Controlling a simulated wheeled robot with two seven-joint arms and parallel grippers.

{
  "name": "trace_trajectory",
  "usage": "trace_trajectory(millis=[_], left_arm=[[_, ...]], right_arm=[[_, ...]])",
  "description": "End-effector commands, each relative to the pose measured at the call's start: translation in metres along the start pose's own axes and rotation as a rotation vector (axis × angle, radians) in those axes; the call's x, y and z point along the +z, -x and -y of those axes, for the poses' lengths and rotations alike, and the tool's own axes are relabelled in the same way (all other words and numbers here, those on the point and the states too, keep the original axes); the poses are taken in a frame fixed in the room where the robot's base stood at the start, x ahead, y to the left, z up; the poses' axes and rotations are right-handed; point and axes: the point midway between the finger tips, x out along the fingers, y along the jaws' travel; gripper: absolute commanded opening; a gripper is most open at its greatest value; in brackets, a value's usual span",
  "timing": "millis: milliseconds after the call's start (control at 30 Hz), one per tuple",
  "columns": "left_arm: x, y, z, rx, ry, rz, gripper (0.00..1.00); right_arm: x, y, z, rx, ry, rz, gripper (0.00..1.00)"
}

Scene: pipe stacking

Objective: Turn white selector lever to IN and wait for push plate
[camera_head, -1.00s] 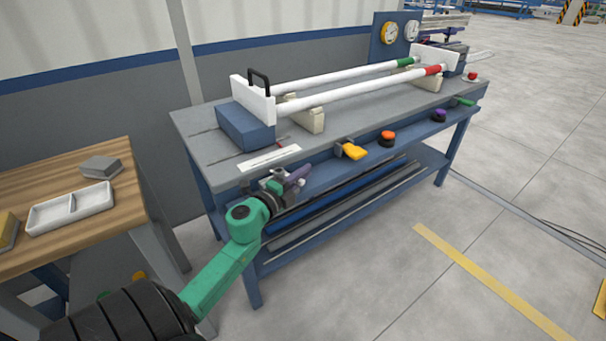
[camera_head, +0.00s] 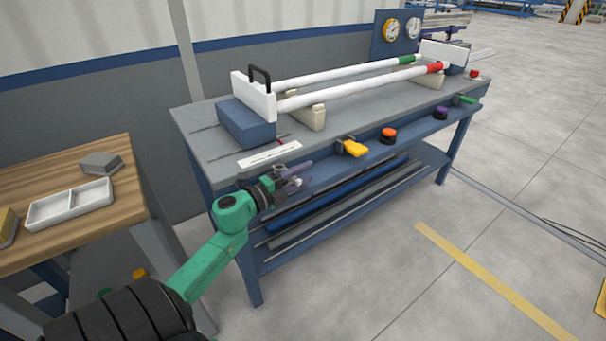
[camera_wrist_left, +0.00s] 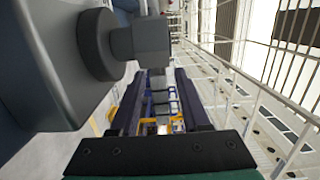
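My left gripper (camera_head: 298,177) is at the near left front edge of the workbench, with its two purple fingers spread. In the left wrist view the dark fingers (camera_wrist_left: 160,105) are apart with nothing gripped between them. A small pale piece is by the fingers in the head view; I cannot tell whether it is the white selector lever, and its setting cannot be read. A white plate (camera_head: 252,97) with a black handle stands on a blue block at the bench's left end. Another white plate (camera_head: 445,51) stands at the far end. My right gripper is not in view.
Two white pipes (camera_head: 345,87) lie along the workbench (camera_head: 205,140) on cream supports. A yellow lever (camera_head: 354,148), an orange knob (camera_head: 388,135) and a purple knob (camera_head: 440,113) line the front edge. A grey knob (camera_wrist_left: 100,45) looms large in the wrist view. A wooden table (camera_head: 110,215) stands left.

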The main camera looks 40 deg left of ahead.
Motion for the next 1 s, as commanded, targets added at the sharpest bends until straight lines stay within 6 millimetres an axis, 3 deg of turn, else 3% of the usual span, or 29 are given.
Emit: trace_trajectory(millis=[267,433,900,1000], left_arm=[[0.000,0.000,0.001,-0.002,0.000,0.001,0.46],[0.000,0.013,-0.001,0.000,0.003,0.002,0.46],[0.000,0.124,-0.001,0.002,0.001,0.003,0.46],[0.001,0.140,-0.001,0.001,0.002,0.003,0.46]], right_arm=[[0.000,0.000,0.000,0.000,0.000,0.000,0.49],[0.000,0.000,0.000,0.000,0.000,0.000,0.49],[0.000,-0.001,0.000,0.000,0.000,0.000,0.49],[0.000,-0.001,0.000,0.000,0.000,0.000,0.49]])
